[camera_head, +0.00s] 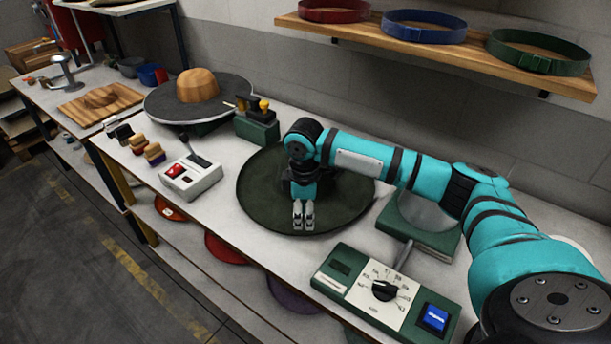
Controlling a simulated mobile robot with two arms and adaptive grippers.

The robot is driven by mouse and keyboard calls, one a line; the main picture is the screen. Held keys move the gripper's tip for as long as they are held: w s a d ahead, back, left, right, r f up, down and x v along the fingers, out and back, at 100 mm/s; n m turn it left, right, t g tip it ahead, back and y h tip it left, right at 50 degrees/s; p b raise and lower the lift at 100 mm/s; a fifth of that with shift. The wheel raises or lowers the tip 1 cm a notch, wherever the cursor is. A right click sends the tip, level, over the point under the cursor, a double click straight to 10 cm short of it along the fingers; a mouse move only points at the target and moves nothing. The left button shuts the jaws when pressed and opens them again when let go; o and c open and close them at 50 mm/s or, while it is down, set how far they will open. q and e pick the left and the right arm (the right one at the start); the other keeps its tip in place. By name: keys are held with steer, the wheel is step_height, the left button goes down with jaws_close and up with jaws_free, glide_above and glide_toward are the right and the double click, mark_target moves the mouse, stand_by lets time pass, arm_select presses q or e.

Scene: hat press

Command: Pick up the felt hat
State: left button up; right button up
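The dark green felt hat (262,196) is in the middle of the white bench in the head view. Its wide round brim shows, while my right arm covers part of its middle and right side. My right gripper (303,222) points down over the front part of the brim, inside its near edge. Its two pale fingers look close together side by side. I cannot tell whether they touch the felt or hold any of it. My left gripper is not in view.
A control box with a dial and blue button (387,291) stands at the bench's front right. A grey lever box (191,180) is to the hat's left. A wooden hat block on a round plate (220,108) is behind left. A shelf (440,52) with hat bands hangs above.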

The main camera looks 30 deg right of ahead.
steer(key=shift+f, duration=0.65)
steer(key=f, duration=0.1)
steer(key=f+p, duration=0.1)
steer(key=f, duration=0.2)
steer(key=shift+w+d+f, duration=0.15)
steer(key=shift+w+d, duration=0.05)
steer(key=shift+d, duration=0.1)
steer(key=shift+f+p, duration=0.3)
steer(key=shift+f, duration=0.1)
jaws_close()
